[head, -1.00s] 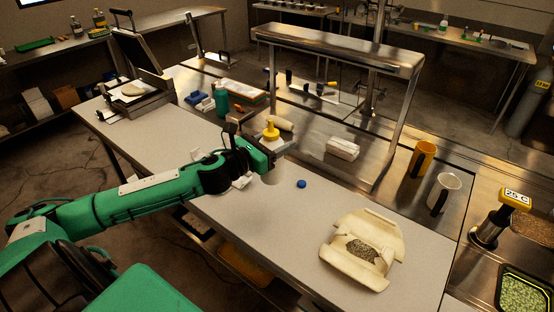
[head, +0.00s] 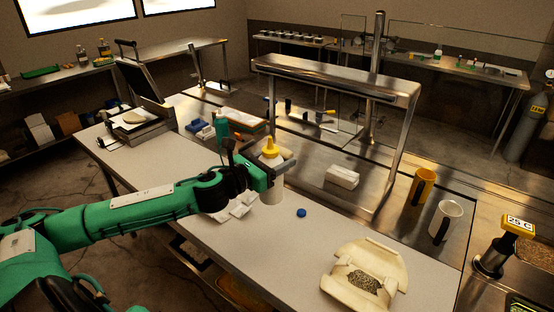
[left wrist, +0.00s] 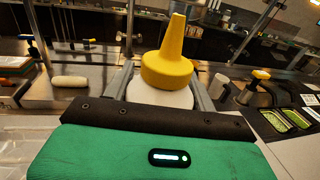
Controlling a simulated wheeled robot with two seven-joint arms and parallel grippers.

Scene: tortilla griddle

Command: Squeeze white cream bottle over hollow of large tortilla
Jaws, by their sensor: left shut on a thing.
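A white cream bottle (head: 272,189) with a yellow nozzle cap is upright in my left gripper (head: 278,170). The gripper is shut around its upper body, and the yellow nozzle (left wrist: 173,58) points up in the left wrist view. The bottle appears to be lifted over the worktop, though its base is hard to judge. The large tortilla (head: 363,276) lies at the front right of the worktop, folded up at its sides, with a dark filling (head: 364,282) in its hollow. My right gripper does not show.
A small blue ball-like item (head: 301,212) lies on the white worktop (head: 240,255) between bottle and tortilla. A metal shelf frame (head: 340,80) stands behind. A yellow cup (head: 423,187) and a white cup (head: 444,221) stand at right. White packets lie under my arm.

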